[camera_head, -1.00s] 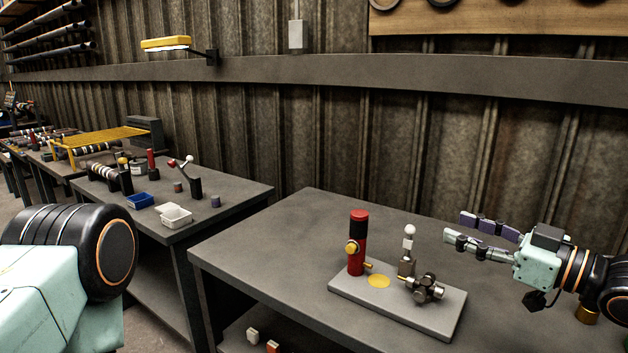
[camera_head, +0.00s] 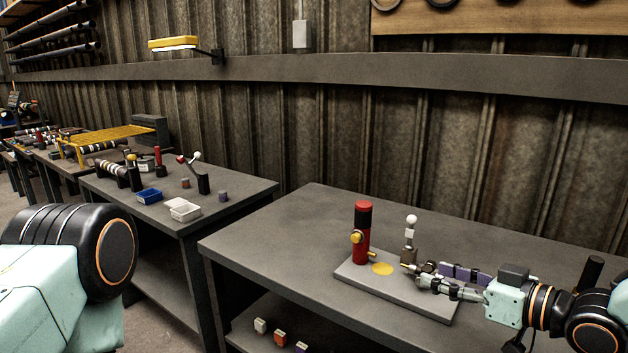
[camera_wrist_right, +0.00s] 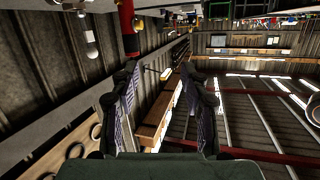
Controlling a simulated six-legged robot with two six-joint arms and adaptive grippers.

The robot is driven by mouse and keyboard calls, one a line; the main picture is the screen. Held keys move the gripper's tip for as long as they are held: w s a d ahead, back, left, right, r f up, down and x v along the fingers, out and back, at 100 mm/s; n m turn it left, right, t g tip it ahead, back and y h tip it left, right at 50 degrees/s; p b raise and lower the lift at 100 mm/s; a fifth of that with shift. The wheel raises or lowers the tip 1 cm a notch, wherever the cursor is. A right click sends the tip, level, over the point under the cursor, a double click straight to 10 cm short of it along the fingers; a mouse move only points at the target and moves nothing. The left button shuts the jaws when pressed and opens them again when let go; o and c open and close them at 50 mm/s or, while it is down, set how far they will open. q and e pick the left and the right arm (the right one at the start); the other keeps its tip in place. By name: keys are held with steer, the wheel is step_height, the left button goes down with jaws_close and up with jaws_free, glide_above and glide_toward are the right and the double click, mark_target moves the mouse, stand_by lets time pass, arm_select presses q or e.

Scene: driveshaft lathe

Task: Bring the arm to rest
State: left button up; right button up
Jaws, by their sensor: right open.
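My right gripper (camera_head: 440,278) is in the head view at the lower right, over the right part of a grey base plate (camera_head: 440,308) on the near bench. Its fingers point left and are apart. In the right wrist view my right gripper (camera_wrist_right: 160,90) shows two spread fingers with nothing between them. The fingers partly cover a dark metal fitting (camera_head: 428,267) on the plate; whether they touch it I cannot tell. My left gripper is not seen.
On the plate stand a red and black cylinder (camera_head: 362,230) and a white-knobbed post (camera_head: 410,240), beside a yellow disc (camera_head: 383,269). The near bench (camera_head: 300,235) is clear at its left and back. A second bench (camera_head: 240,190) holds a blue bin (camera_head: 149,196) and a white bin (camera_head: 185,210).

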steer(key=s+a+f+m+g+h, duration=0.25)
steer(key=s+f, duration=0.35)
steer(key=f, duration=0.4)
steer(key=s+a+f+m+g+h, duration=0.1)
steer(key=s+f+m+g+h, duration=0.15)
steer(key=s+f, duration=0.6)
steer(key=s+d+f+m+g+h, duration=0.1)
steer(key=s+f+g+h, duration=0.1)
steer(key=s+f, duration=0.35)
steer(key=s+d+f+g+h, duration=0.1)
steer(key=s+d+f+g, duration=0.15)
steer(key=s, duration=0.65)
steer(key=s+d+f+m+g+h, duration=0.1)
steer(key=s+f+g+h, duration=0.2)
steer(key=s, duration=0.4)
step_height(320, 180, down, 11)
steer(key=y+b, duration=0.1)
steer(key=b, duration=0.9)
steer(key=shift+w+a, duration=0.25)
steer(key=shift+a, duration=0.05)
steer(key=shift+t, duration=0.25)
